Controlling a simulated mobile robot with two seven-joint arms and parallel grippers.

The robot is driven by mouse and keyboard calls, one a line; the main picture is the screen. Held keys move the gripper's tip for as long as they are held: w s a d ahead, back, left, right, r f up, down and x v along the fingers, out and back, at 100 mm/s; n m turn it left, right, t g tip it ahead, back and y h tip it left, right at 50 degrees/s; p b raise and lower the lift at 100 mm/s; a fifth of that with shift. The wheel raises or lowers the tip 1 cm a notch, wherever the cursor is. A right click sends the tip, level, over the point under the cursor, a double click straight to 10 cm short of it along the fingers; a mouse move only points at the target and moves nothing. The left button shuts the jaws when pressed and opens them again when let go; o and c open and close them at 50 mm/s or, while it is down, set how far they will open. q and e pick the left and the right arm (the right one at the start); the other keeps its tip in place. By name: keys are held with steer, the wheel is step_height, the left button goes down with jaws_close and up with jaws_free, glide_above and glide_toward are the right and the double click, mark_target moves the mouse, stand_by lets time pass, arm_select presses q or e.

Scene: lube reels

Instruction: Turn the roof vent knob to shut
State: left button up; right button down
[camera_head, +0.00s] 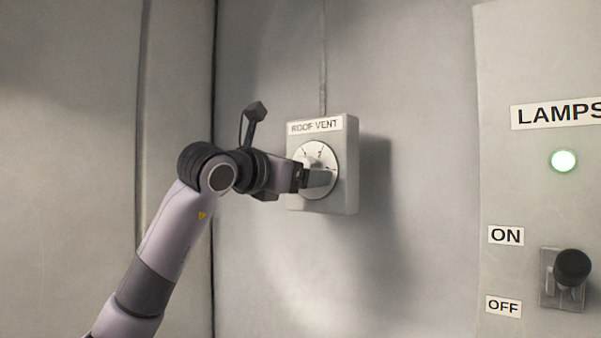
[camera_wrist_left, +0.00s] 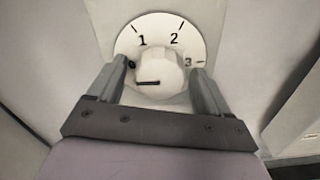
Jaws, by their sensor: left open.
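The roof vent box (camera_head: 348,190) is a grey box on the wall with a "ROOF VENT" label and a round white dial (camera_head: 320,153). The left wrist view shows the dial face (camera_wrist_left: 158,27) with marks 1, 2 and 3 and a dark mark lower left, partly hidden by a finger. The pale knob (camera_wrist_left: 165,65) sits at its middle; its black line lies nearly level on the knob's left part. My left gripper (camera_wrist_left: 160,70) is open, its fingers on either side of the knob; I cannot tell whether they touch it. In the head view my left gripper (camera_head: 318,176) covers part of the dial.
A lamps panel (camera_head: 520,170) stands at the right with a lit green lamp (camera_head: 564,160) and a black-knobbed lever (camera_head: 572,267) beside ON and OFF labels. A conduit (camera_head: 323,60) runs up from the vent box. The wall between box and panel is clear.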

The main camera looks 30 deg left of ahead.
arm_select(q)
steer(key=s+b, duration=0.1)
steer(key=s, duration=0.6)
steer(key=shift+a, duration=0.3)
